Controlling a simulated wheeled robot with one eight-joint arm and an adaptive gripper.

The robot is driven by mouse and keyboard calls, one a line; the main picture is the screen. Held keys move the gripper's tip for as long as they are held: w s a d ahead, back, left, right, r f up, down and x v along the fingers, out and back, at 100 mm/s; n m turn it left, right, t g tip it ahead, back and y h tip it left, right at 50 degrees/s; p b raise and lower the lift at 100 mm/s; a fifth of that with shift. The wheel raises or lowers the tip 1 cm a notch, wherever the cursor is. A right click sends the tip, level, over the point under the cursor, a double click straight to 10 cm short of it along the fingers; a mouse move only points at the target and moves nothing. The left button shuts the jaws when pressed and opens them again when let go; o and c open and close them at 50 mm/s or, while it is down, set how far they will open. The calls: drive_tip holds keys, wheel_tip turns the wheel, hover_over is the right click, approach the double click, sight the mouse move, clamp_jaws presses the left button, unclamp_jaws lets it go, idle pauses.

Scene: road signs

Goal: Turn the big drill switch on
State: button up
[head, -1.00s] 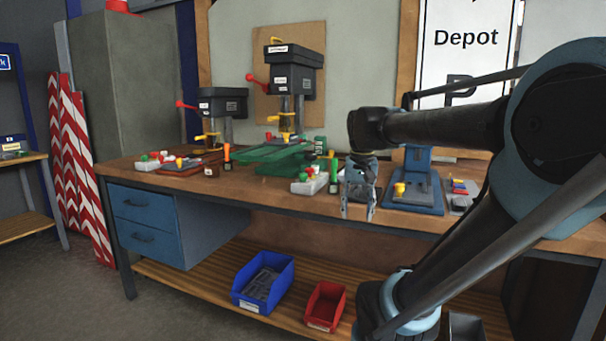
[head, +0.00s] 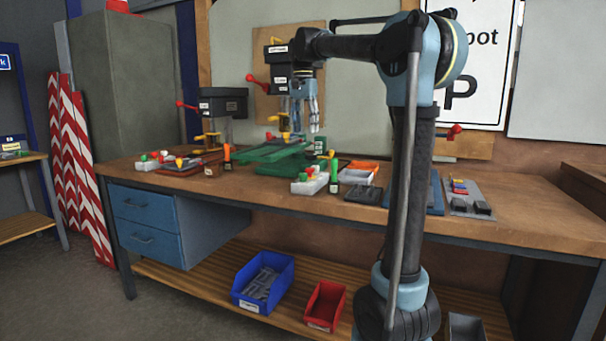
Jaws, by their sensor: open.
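The big drill press (head: 277,82) stands at the back of the workbench, with a dark head, a red handle and a green base (head: 275,151). My arm hides part of its head. My gripper (head: 315,128) points down at the right side of the drill head, above the base. Its fingers are apart and nothing shows between them. I cannot tell whether it touches the drill. A light box (head: 310,184) with red and green knobs lies in front of the green base. I cannot tell which part is the big drill's switch.
A smaller drill (head: 222,103) with a red-brown base stands to the left, with another knobbed box (head: 150,162) beside it. An orange bottle (head: 227,155) and a green bottle (head: 334,177) stand near the bases.

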drive_tip(key=w+a, duration=0.1)
approach(303, 177)
drive_tip(key=f, duration=0.2)
drive_tip(key=w+f, duration=0.1)
drive_tip(key=f, duration=0.5)
drive_tip(key=shift+w+d, duration=0.2)
drive_tip(key=shift+w, duration=0.15)
drive_tip(key=c, duration=1.1)
